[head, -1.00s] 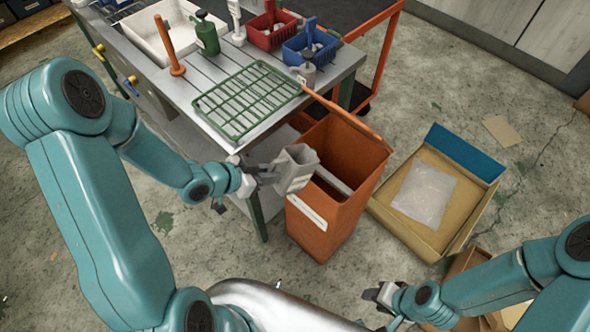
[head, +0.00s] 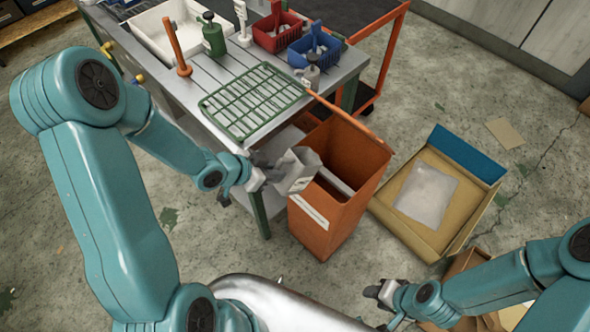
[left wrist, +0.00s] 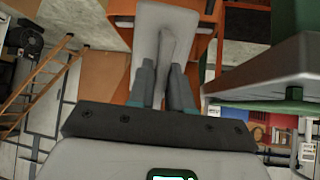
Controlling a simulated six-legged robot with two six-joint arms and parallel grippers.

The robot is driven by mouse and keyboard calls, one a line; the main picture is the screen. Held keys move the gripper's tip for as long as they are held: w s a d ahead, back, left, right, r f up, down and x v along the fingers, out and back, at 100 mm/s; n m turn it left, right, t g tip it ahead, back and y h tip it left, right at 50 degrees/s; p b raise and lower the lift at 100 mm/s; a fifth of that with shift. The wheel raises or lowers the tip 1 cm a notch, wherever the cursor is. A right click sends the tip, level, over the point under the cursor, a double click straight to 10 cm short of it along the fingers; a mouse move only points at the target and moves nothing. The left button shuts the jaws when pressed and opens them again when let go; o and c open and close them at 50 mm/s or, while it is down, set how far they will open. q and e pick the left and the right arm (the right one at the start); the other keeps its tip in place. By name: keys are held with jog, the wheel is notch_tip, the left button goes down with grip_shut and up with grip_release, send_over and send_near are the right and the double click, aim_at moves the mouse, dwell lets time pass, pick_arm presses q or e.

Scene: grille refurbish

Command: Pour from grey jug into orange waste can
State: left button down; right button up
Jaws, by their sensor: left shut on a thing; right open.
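The grey jug (head: 297,170) is in my left gripper (head: 268,174), at the left edge of the orange waste can (head: 325,228). The jug is tilted, with its open end toward the can. The can is open, with its lid swung up. In the left wrist view the gripper fingers (left wrist: 163,88) are shut on the jug (left wrist: 165,35), and orange can walls (left wrist: 205,52) show beyond it. No stream from the jug can be made out. My right gripper (head: 375,293) is open and empty at the lower right, apart from the can.
A metal table (head: 232,72) stands behind the can, with a green grille (head: 258,101), a green bottle (head: 213,38), a red bin (head: 277,33) and a blue bin (head: 314,50). An open cardboard box (head: 441,235) lies right of the can. Bare floor lies between.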

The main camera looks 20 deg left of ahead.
dwell(0.8)
pick_arm(q)
jog(key=shift+w+d+r+g+p, duration=0.1)
jog(key=shift+w+r+g+p, duration=0.1)
jog(key=shift+r+g+p, duration=0.3)
jog(key=shift+w+d+y+p, duration=0.15)
jog(key=shift+y+p, duration=0.15)
jog(key=shift+p, duration=0.15)
jog(key=shift+f, duration=0.1)
jog(key=shift+w+d+r+g+y+p, duration=0.1)
jog(key=shift+w+r+g+y+p, duration=0.2)
jog(key=shift+g+p, duration=0.15)
jog(key=shift+w+d+g, duration=0.15)
jog(key=shift+g, duration=0.2)
